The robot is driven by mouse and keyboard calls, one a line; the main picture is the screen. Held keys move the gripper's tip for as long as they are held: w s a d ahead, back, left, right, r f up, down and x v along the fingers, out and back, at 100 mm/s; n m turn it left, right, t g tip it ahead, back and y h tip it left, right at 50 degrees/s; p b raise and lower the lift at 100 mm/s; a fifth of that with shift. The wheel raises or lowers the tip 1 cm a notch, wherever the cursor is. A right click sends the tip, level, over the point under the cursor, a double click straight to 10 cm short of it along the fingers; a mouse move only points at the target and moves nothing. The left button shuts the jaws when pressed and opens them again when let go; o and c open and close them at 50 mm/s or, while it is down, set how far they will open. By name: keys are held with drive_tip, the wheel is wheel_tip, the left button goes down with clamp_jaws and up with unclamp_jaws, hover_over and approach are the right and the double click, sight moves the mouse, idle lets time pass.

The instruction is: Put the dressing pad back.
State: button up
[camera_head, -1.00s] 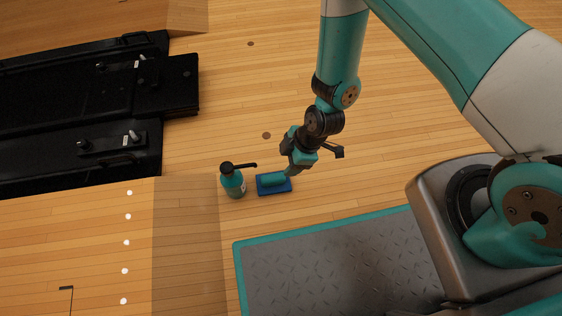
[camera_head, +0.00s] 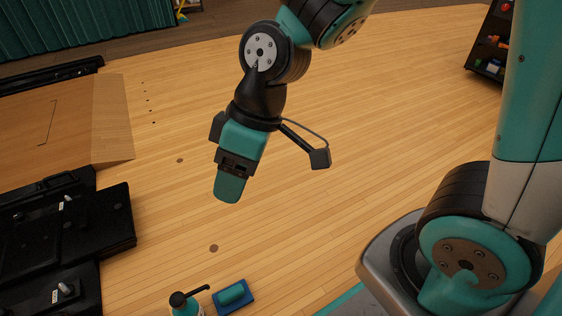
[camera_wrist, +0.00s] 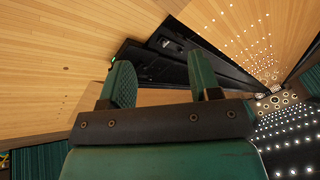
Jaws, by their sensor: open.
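The dressing pad, seemingly the blue block with a teal grip on top (camera_head: 234,297), lies on the wooden floor at the bottom of the head view. A teal bottle with a black pump spout (camera_head: 185,305) stands just left of it, cut by the frame edge. My gripper (camera_head: 229,190) is in the air, pointing down, above and apart from the pad in the picture. In the wrist view my gripper (camera_wrist: 163,82) shows two teal fingers spread apart with nothing between them. The pad is not in the wrist view.
Black machinery (camera_head: 95,235) with small levers lies at the left, beside a raised wooden panel (camera_head: 112,120). A dark shelf (camera_head: 492,45) with coloured items stands at the far right. A teal curtain (camera_head: 80,25) hangs at the back. The middle floor is clear.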

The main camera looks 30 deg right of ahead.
drive_tip(key=s+d+r+m, duration=0.2)
drive_tip(key=s+d+r, duration=0.1)
drive_tip(key=s+r, duration=0.3)
drive_tip(key=shift+s+d+r+m+h, duration=0.15)
drive_tip(key=shift+s+r+m+h, duration=0.2)
drive_tip(key=shift+s, duration=0.45)
